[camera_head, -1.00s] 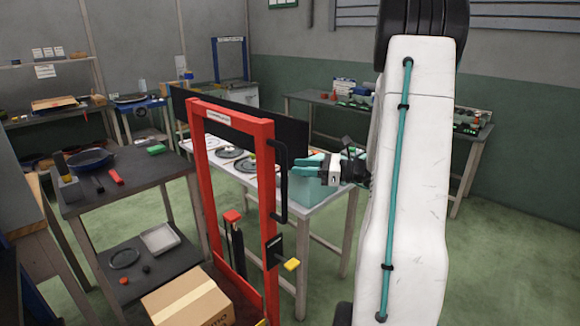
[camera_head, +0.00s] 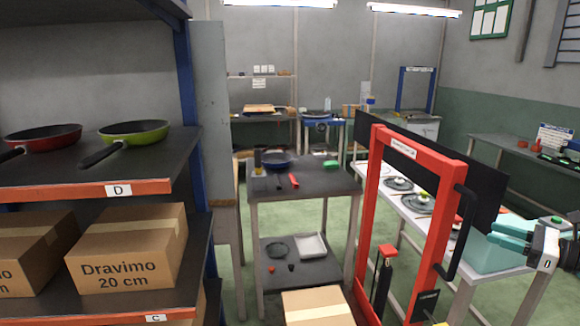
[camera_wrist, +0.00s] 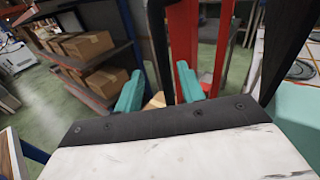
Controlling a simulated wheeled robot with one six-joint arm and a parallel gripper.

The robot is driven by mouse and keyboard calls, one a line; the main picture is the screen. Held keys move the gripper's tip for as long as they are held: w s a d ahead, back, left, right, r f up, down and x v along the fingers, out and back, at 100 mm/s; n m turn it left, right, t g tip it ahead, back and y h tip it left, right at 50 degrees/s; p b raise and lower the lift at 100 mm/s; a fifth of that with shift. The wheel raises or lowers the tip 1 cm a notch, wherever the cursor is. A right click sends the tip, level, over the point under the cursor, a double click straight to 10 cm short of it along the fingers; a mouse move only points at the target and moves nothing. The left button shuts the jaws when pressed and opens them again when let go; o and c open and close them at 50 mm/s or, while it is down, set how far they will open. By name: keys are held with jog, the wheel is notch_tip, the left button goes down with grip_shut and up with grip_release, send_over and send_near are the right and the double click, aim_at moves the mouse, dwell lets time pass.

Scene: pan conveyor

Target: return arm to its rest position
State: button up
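My gripper (camera_head: 512,233) is at the right edge of the head view, with its teal fingers pointing left. It is in front of a teal box (camera_head: 490,256) on the white table, and I cannot tell whether they touch. In the wrist view the two teal fingers (camera_wrist: 160,92) stand well apart with nothing between them. Most of my arm is outside the head view.
A red frame (camera_head: 372,200) with a black handle stands left of my gripper. A shelf (camera_head: 85,190) with pans and boxes (camera_head: 127,262) fills the left. A dark table (camera_head: 320,182) with a blue pan (camera_head: 277,160) stands in the middle. Green floor shows between.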

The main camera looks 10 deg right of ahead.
jog(key=s+a+n+g, duration=0.4)
jog(key=a+n+g, duration=0.2)
jog(key=a, duration=0.3)
jog(key=s+a+n+g, duration=0.4)
jog(key=a+n+g, duration=0.2)
jog(key=a, duration=0.3)
jog(key=s+a+r+n+h, duration=0.3)
jog(key=s+a+n+h, duration=0.2)
jog(key=n, duration=0.3)
jog(key=s+a+r+n+h, duration=0.3)
jog(key=s+a+n+h, duration=0.2)
jog(key=a+n, duration=0.3)
jog(key=shift+s+a+r+g, duration=0.15)
jog(key=shift+s+r+g, duration=0.2)
jog(key=shift+s, duration=0.4)
